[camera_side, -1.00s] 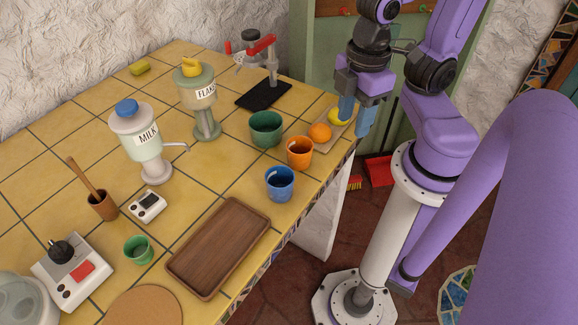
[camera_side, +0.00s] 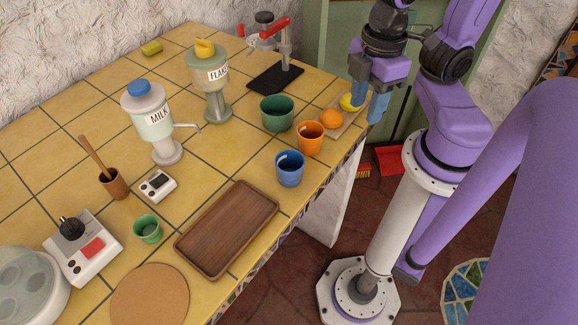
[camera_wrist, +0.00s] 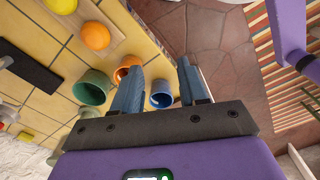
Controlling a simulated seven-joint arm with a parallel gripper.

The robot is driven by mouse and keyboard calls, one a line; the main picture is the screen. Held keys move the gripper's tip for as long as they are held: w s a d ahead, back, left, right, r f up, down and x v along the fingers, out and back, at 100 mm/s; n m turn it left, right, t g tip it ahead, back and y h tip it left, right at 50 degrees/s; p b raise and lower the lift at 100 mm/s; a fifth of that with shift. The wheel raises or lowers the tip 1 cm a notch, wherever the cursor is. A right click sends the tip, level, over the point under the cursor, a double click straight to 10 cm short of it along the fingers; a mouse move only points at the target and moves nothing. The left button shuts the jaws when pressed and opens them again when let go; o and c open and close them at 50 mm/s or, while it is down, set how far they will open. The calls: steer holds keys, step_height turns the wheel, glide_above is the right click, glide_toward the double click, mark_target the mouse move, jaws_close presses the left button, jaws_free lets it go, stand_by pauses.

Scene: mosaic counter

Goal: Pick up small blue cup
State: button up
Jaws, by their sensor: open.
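The small blue cup (camera_side: 290,168) stands upright near the front edge of the tiled counter in the side view. It sits below the orange cup (camera_side: 310,138) and above the wooden tray's right corner. In the wrist view the blue cup (camera_wrist: 161,94) shows between my two fingers, farther off. My gripper (camera_side: 367,101) is open and empty, with its blue fingers pointing down by the counter's right end, up and to the right of the blue cup. In the wrist view my gripper (camera_wrist: 160,82) has its fingers well apart.
A green bowl (camera_side: 276,113) and a board with an orange (camera_side: 331,119) and a lemon (camera_side: 349,102) lie near the orange cup. A brown wooden tray (camera_side: 228,230), small green cup (camera_side: 148,228) and milk dispenser (camera_side: 150,122) are to the left. Floor lies beyond the counter edge.

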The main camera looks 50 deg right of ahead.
steer(key=o, duration=0.9)
step_height(320, 180, up, 4)
steer(key=n, duration=0.5)
glide_above(290, 167)
steer(key=a, duration=0.1)
steer(key=f, duration=1.2)
steer(key=shift+s+a, duration=0.25)
steer(key=shift+s+a+f, duration=0.1)
steer(key=shift+s+f, duration=0.1)
steer(key=shift+f, duration=0.75)
steer(key=shift+s+f, duration=0.2)
steer(key=shift+f, duration=1.55)
